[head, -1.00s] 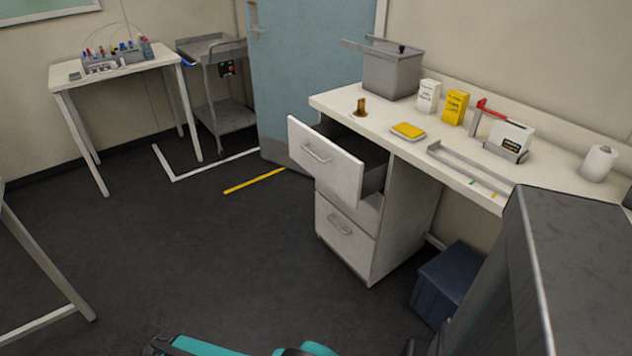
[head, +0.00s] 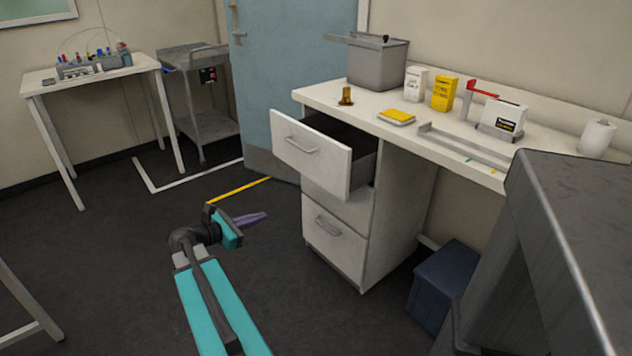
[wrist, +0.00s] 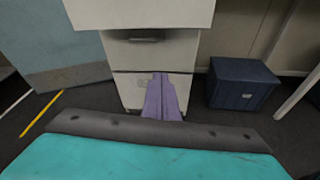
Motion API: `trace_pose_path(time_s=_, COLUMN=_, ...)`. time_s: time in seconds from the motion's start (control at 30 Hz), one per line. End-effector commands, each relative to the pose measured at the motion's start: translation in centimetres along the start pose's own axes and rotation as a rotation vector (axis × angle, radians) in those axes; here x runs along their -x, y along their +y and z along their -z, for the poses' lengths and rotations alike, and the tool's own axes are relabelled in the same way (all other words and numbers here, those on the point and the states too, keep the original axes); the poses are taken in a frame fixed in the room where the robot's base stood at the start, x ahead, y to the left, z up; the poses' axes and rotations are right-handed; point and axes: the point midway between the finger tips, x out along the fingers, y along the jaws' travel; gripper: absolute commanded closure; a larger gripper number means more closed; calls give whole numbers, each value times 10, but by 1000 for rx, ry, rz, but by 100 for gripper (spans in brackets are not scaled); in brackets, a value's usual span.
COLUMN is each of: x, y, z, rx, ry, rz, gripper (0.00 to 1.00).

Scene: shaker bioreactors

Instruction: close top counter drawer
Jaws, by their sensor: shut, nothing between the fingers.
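The top counter drawer (head: 312,155) is pulled out from the white cabinet under the counter, with its inside showing dark behind the front. Its handle (head: 299,145) is a grey bar. The lower drawer (head: 334,240) is flush with the cabinet. My gripper (head: 265,215), with purple fingers, is shut and empty, to the left of the cabinet and lower than the top drawer in the head view, apart from it. In the wrist view my gripper (wrist: 163,78) points toward the cabinet, and the top drawer front (wrist: 145,12) shows at the upper edge.
The white counter (head: 375,125) carries a grey bin (head: 377,65), yellow and white boxes and other items. A blue box (head: 443,285) stands on the floor right of the cabinet. A dark grey block (head: 590,230) fills the right front.

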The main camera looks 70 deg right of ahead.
Motion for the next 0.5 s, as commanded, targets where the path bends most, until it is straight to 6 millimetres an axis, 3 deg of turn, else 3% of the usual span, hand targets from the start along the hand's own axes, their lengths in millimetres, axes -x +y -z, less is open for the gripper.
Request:
trace_pose_path(time_s=0.03, x=-16, y=0, z=-18, rx=23, ry=-54, rz=11, gripper=100)
trace_pose_path(time_s=0.2, x=-44, y=-2, z=-80, rx=112, ry=-197, rz=46, gripper=100)
trace_pose_path(time_s=0.33, x=-53, y=-4, z=-107, rx=152, ry=-255, rz=66, gripper=100)
trace_pose_path(time_s=0.5, x=-55, y=-5, z=-116, rx=167, ry=-273, rz=74, gripper=100)
